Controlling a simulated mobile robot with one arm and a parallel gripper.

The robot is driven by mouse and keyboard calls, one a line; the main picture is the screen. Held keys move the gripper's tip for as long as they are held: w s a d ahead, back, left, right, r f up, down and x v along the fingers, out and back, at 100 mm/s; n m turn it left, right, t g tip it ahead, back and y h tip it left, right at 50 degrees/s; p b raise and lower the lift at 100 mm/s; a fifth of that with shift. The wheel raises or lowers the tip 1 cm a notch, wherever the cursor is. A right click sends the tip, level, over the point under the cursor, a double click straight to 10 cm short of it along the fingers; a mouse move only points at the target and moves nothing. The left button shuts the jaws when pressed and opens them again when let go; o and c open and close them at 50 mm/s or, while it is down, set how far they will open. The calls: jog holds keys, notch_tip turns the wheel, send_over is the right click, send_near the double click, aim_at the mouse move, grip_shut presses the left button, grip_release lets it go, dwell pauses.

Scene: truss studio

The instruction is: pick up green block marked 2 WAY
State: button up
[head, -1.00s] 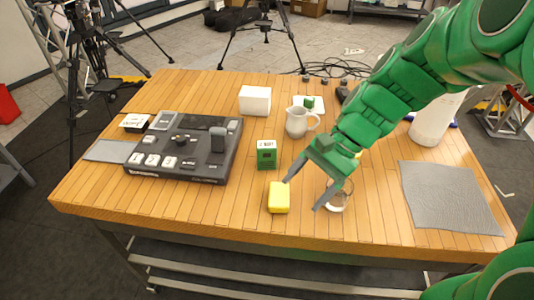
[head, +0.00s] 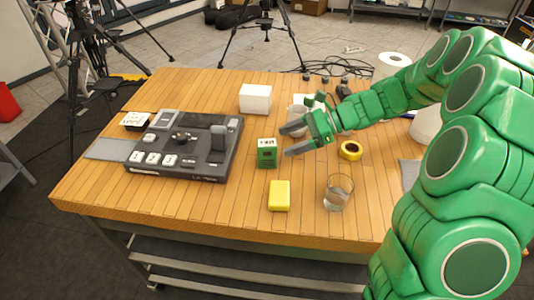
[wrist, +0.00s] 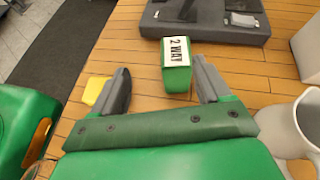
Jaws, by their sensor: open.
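The green block marked 2 WAY (head: 267,155) stands on the wooden table, with a white label on its top. In the wrist view the block (wrist: 177,78) sits ahead, between the lines of the two grey fingers, near their tips, and its label reads 2 WAY. My gripper (head: 284,141) is open and empty, just right of the block in the head view, with its fingers pointing left toward it. In the wrist view my gripper (wrist: 164,80) shows both fingers spread apart, one on each side of the block.
A yellow block (head: 279,195) and a glass (head: 338,192) stand nearer the front edge. A dark control panel (head: 185,147) lies left of the green block. A white box (head: 255,99) stands behind. A white pitcher (wrist: 296,125) is close on the right.

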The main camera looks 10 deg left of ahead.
aim_at(275, 143)
jog(key=shift+m+y, duration=0.4)
jog(key=shift+m, duration=0.2)
jog(key=shift+w+a+f, duration=0.1)
jog(key=shift+a+f, duration=0.55)
jog(key=shift+a, duration=0.5)
jog(key=shift+w+a+f, duration=0.1)
jog(key=shift+a+f, duration=0.6)
jog(key=shift+a, duration=0.45)
jog(key=shift+w+a+f, duration=0.1)
jog(key=shift+a+f, duration=0.55)
jog(key=shift+a, duration=0.5)
jog(key=c, duration=1.3)
jog(key=shift+r, duration=0.1)
